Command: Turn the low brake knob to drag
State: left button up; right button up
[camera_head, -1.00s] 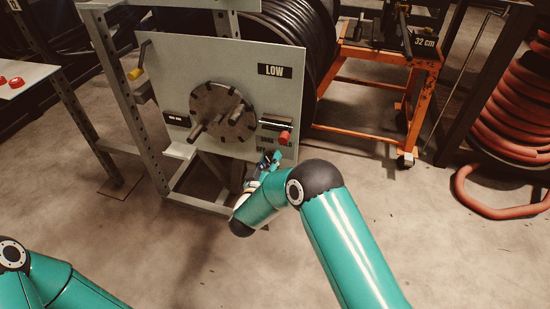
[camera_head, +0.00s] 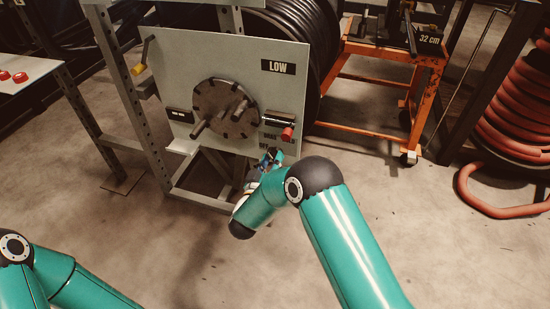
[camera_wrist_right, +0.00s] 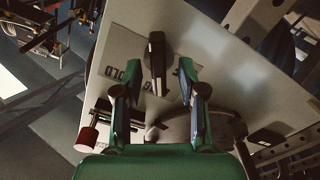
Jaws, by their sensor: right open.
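The grey panel marked LOW (camera_head: 278,67) stands in front of me. In the right wrist view, the low brake knob (camera_wrist_right: 157,62) is a dark bar-shaped knob on the panel, with partly covered lettering around it. My right gripper (camera_wrist_right: 160,80) is open, with one finger on each side of the knob's line and the knob at or just beyond the tips. I cannot tell whether a finger touches it. In the head view, my right gripper (camera_head: 271,158) is at the panel's lower right and hides the knob. My left gripper is out of view; only its arm shows at lower left.
A red-ended lever (camera_head: 287,134) sticks out just above my right gripper. A dark round disc (camera_head: 226,108) with protruding handles is to its left. An orange cart (camera_head: 420,100) stands right. The floor in front is clear.

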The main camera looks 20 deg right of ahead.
jog(key=v, duration=1)
jog(key=shift+s, duration=0.2)
jog(key=shift+a+f, duration=0.1)
